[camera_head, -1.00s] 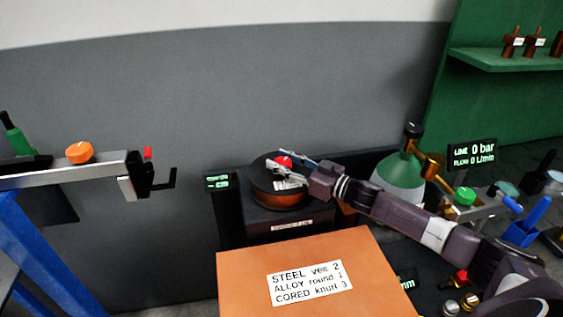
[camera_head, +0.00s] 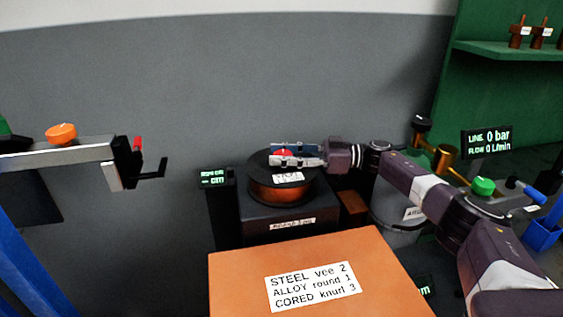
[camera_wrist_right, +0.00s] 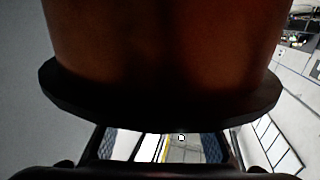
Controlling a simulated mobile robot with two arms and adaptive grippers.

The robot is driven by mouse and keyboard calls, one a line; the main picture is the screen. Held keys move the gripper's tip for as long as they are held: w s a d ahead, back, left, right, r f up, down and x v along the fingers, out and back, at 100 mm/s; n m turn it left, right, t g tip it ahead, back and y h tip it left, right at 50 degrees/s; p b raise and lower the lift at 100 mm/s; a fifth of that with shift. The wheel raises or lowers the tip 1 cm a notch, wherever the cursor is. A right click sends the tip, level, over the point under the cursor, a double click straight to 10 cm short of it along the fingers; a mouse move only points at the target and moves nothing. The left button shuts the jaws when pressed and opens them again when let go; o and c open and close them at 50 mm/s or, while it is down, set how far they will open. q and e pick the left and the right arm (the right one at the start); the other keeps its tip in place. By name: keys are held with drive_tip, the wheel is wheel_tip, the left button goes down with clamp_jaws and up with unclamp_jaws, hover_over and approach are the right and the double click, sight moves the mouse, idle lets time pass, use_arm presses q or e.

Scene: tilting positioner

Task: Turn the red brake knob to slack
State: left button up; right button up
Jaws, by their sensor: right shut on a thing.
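The red brake knob (camera_head: 284,154) sits on top of a wire spool (camera_head: 281,191) with black flanges and copper-coloured windings. My right gripper (camera_head: 282,155) reaches in from the right with its fingers level above the upper flange. It is shut on the red knob, which shows only partly between the fingers. In the right wrist view the spool's brown side (camera_wrist_right: 165,45) and black flange (camera_wrist_right: 160,103) fill the upper part and hide the knob. The finger pads of the right gripper (camera_wrist_right: 160,146) show below the flange. My left gripper is not in view.
The spool stands on a dark box (camera_head: 285,217) behind an orange board (camera_head: 315,275) with a white label. A beam (camera_head: 60,157) with an orange knob (camera_head: 61,134) stands at the left. A green-knobbed fitting (camera_head: 483,186) and a display (camera_head: 487,141) are at the right.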

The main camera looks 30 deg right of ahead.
idle(0.5)
drive_tip(key=o, duration=1.2)
drive_tip(key=shift+v, duration=3.7)
drive_tip(key=shift+f, duration=0.1)
